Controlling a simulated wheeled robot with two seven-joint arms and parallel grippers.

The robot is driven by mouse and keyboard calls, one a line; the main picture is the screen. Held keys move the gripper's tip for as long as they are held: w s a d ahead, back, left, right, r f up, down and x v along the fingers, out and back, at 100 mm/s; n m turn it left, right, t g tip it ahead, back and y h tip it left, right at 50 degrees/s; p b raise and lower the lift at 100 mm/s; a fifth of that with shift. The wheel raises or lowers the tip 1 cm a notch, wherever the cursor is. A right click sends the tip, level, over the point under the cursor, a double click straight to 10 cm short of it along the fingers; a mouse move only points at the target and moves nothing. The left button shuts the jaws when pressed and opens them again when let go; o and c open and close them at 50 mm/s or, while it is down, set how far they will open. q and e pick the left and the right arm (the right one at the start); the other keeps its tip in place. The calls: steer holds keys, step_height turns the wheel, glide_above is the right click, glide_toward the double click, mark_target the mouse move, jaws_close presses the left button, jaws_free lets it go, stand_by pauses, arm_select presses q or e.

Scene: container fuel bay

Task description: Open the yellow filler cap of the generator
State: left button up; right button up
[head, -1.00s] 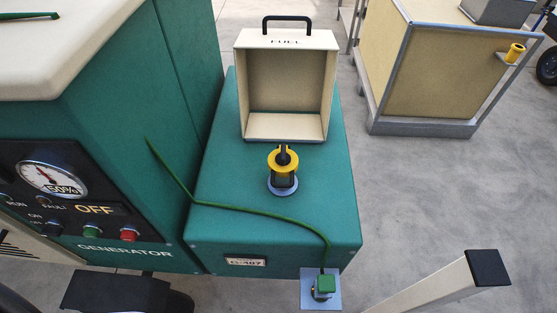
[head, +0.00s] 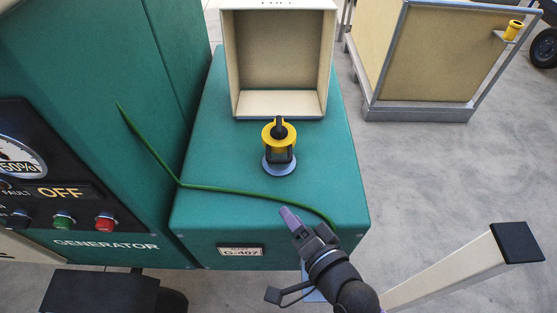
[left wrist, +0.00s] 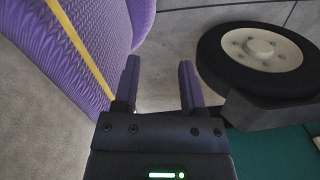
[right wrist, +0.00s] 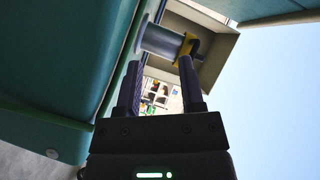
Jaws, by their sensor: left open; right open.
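The yellow filler cap (head: 279,132) with a black handle sits on its neck, with a blue-grey base ring, on top of the green generator tank (head: 330,165). My right gripper (head: 287,217) is in front of it, over the tank's front right edge, apart from the cap. In the right wrist view the cap (right wrist: 187,50) and its grey neck appear beyond the open, empty fingers (right wrist: 158,75). My left gripper (left wrist: 157,75) shows only in its wrist view; it is open and empty, near the floor and a wheel.
An open cream fuel box (head: 279,105) stands on the tank right behind the cap. A green cable (head: 240,190) runs across the tank top in front of the cap. The generator's control panel (head: 60,190) is at left. A beige post with black end (head: 460,270) juts in at lower right.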

mark_target(280, 160)
steer(key=m+t, duration=0.1)
steer(key=w+r+m+t, duration=0.1)
steer(key=m+t, duration=0.1)
steer(key=d+r+m+t, duration=0.1)
steer(key=m, duration=0.1)
steer(key=shift+w+d+r, duration=0.1)
steer(key=shift+w+r, duration=0.1)
steer(key=shift+w, duration=0.1)
steer(key=shift+m+t, duration=0.3)
steer(key=b+x, duration=0.1)
steer(key=x, duration=0.8)
steer(key=shift+b, duration=0.4)
arm_select(q)
steer(key=shift+s+a+f, duration=0.1)
steer(key=shift+a+f, duration=0.15)
steer(key=shift+f, duration=0.2)
steer(key=shift+s+a+f, duration=0.1)
steer(key=shift+a+f, duration=0.15)
steer(key=shift+f, duration=0.2)
arm_select(e)
steer(key=shift+w+r, duration=0.15)
steer(key=shift+w, duration=0.2)
steer(key=c, duration=0.7)
arm_select(q)
steer(key=shift+s+d, duration=0.1)
steer(key=shift+d, duration=0.2)
arm_select(e)
jaws_close()
arm_select(q)
steer(key=shift+a, duration=0.25)
